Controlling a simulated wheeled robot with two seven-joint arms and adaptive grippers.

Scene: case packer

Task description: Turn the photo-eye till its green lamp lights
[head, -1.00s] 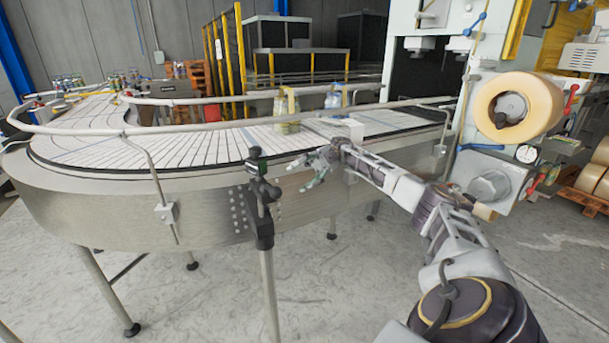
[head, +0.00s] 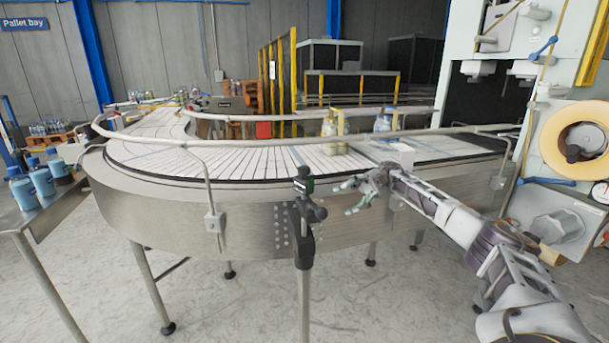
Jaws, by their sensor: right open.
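The photo-eye (head: 304,183) is a small dark block on a clamp at the top of a black and grey post (head: 304,250), in front of the conveyor's near side. A small green spot shows on it; I cannot tell whether a lamp is lit. My right gripper (head: 350,197) is open and empty, just right of the photo-eye and apart from it, its fingers pointing left. My left gripper is out of view.
The curved conveyor (head: 200,160) with a guide rail (head: 330,139) runs behind the photo-eye. Bottles (head: 334,133) stand on it. A side table (head: 60,205) with blue bottles (head: 22,188) is at left. A machine with a tape roll (head: 574,141) stands at right.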

